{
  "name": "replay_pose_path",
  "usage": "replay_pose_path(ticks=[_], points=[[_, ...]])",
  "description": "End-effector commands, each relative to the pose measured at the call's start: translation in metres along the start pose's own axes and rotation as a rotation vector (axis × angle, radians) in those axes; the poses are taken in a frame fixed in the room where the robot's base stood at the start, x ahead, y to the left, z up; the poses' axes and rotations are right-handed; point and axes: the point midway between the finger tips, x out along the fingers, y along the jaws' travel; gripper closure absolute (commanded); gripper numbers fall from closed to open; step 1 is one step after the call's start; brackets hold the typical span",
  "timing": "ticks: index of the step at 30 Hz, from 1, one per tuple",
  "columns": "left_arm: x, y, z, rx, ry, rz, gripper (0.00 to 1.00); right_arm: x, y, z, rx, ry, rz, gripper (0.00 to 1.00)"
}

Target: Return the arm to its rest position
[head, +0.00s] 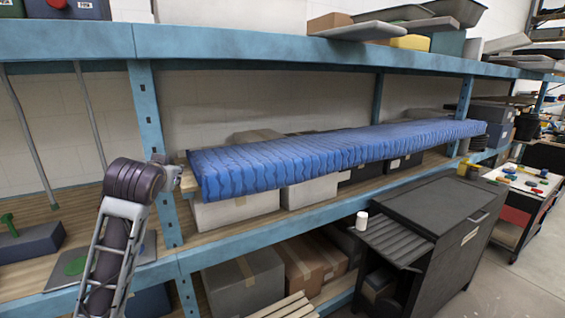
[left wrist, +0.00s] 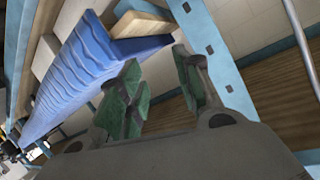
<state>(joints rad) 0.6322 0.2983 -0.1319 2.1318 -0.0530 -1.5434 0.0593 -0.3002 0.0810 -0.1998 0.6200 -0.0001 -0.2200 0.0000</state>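My left arm (head: 110,245) rises from the bottom left of the head view, with its dark wrist joint (head: 135,181) bent in front of a blue shelf upright. My left gripper (left wrist: 156,68) shows in the left wrist view. Its green-padded fingers stand apart, and I see nothing held between them. The end of the arm is close to the near end of a long blue ribbed slab (head: 300,161) on the shelf. The slab also shows beyond the fingers in the left wrist view (left wrist: 80,75); I cannot tell whether they touch. My right gripper is in neither view.
The blue shelf rack (head: 147,105) runs across the view, its top beam (head: 230,47) above the arm. Boxes (head: 236,208) sit under the slab. A dark cabinet (head: 440,235) with a small white cup (head: 361,220) stands at right. Floor (head: 490,290) is free at lower right.

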Motion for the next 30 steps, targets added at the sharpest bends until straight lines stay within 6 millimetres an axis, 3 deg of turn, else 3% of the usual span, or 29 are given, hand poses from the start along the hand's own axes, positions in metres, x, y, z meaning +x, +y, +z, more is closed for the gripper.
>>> replay_pose_path(ticks=[1,14,30], points=[[0.003,0.007,0.015,0.005,-0.022,0.012,0.66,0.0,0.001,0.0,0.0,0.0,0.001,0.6],[0.008,0.054,0.125,0.035,-0.18,0.099,0.66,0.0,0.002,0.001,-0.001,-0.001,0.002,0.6],[-0.017,0.101,0.258,0.057,-0.382,0.202,0.66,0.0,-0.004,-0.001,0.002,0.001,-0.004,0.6]])
